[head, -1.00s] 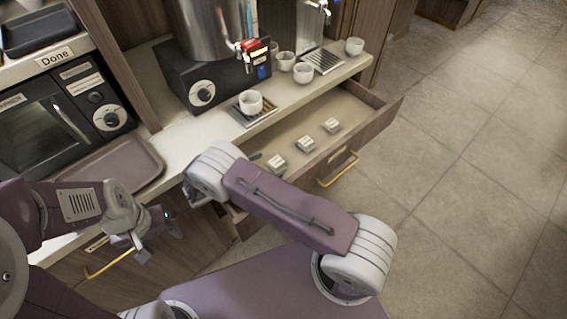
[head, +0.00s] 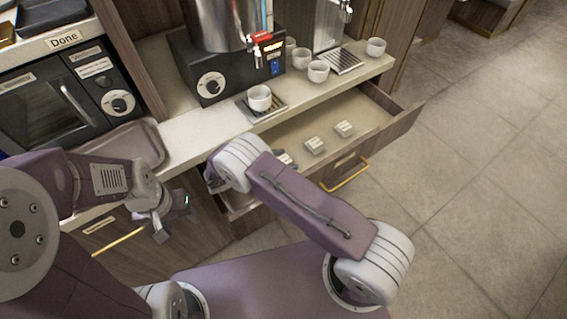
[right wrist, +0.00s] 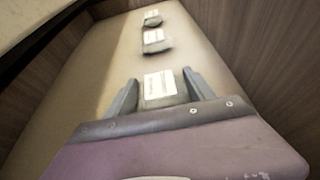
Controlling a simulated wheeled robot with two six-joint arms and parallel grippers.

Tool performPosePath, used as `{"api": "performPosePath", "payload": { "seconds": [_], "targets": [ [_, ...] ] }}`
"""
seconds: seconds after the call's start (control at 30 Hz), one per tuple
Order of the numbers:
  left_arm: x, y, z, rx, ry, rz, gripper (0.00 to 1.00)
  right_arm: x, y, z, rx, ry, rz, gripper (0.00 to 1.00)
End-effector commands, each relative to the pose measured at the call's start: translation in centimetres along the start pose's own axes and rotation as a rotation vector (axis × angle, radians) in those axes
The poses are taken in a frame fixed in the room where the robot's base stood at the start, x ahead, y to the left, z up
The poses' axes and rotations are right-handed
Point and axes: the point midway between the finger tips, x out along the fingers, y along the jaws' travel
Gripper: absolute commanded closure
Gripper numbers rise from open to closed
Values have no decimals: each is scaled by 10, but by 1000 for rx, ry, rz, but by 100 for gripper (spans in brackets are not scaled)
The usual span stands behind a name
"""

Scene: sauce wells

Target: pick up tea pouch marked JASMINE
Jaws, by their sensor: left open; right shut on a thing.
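Three small tea pouches with white labels lie in a row in the open drawer. The far pouch (head: 344,128) and the middle pouch (head: 315,144) are clear of my arms. The near pouch (head: 286,158) is partly hidden by my right arm. In the right wrist view, my right gripper (right wrist: 155,92) is shut on the near pouch (right wrist: 159,86), one finger at each side. Its label is too small to read, and I cannot tell whether it is lifted. The other two pouches lie beyond it. My left gripper (head: 174,218) is open and empty before the cabinet front.
The open drawer (head: 385,138) has raised wooden walls and a brass handle (head: 345,178). The counter above holds a steel urn (head: 222,22), several white cups, including one (head: 260,97) on a drip tray, and a mauve tray (head: 150,142). Open floor lies right.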

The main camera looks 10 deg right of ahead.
Motion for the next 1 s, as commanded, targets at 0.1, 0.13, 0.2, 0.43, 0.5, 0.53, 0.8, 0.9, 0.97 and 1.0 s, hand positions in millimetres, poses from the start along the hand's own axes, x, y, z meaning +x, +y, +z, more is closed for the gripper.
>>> {"api": "performPosePath", "payload": {
  "seconds": [0.1,0.13,0.2,0.43,0.5,0.53,0.8,0.9,0.97,1.0],
  "targets": [
    [0,0,0,0,0,0,45,1,-1,-2,-1,5,-2,76],
    [0,0,0,0,0,0,45,1,-1,-2,-1,5,-2,76],
    [0,0,0,0,0,0,45,0,-1,0,-1,6,-1,76],
    [-6,0,-1,0,0,0,45,-14,0,32,1,5,0,76],
    [-8,0,-1,0,0,0,45,-10,-3,46,0,3,-5,76],
    [-9,0,-1,0,0,0,45,-5,-4,52,0,3,-5,76],
    [-15,0,-2,0,0,0,45,39,-19,110,2,3,-6,76],
    [-16,0,-2,0,0,0,45,51,-22,127,2,4,-4,76],
    [-16,0,-2,0,0,0,45,57,-24,134,1,3,-4,76],
    [-16,0,-2,0,0,0,45,59,-24,138,1,3,-2,76]
  ]
}}
